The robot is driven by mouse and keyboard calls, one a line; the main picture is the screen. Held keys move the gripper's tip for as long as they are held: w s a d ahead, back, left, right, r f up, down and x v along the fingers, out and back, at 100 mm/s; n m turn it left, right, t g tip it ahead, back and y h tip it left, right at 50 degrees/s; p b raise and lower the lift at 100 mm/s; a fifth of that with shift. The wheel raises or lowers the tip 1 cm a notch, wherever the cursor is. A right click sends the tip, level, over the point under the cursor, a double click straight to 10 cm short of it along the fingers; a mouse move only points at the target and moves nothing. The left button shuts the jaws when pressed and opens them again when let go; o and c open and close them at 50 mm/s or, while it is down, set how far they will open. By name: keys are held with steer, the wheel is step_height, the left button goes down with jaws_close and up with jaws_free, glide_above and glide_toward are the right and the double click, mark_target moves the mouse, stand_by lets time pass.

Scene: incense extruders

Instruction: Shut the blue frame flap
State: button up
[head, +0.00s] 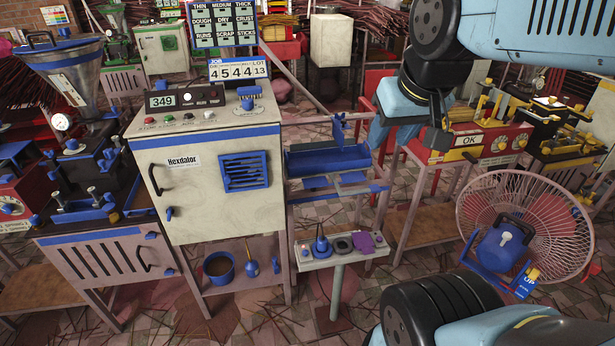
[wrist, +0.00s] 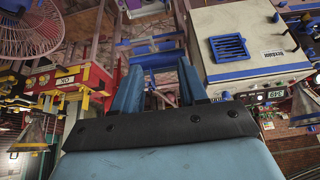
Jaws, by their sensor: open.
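A pale frame right of the white Hexdator machine (head: 215,180) carries a blue trough (head: 328,161). A small blue upright piece (head: 339,128) rises above the trough's right part, and small blue plates (head: 352,178) sit below it. I cannot tell which of these blue parts is the flap, or how far it stands open. My gripper (wrist: 160,92) is open and empty, with its two blue fingers apart. In the wrist view the blue frame parts (wrist: 155,58) show beyond and between the fingers, clear of them. In the head view my gripper is right of the frame, partly hidden by my arm.
A red bench (head: 470,140) with yellow fittings stands to the right. A pink-caged fan (head: 525,230) stands front right. A small stand (head: 340,252) with tools is before the frame. Tiled floor shows between the stand and the fan.

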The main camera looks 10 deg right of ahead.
steer(key=shift+w+a, duration=0.1)
steer(key=shift+w, duration=0.15)
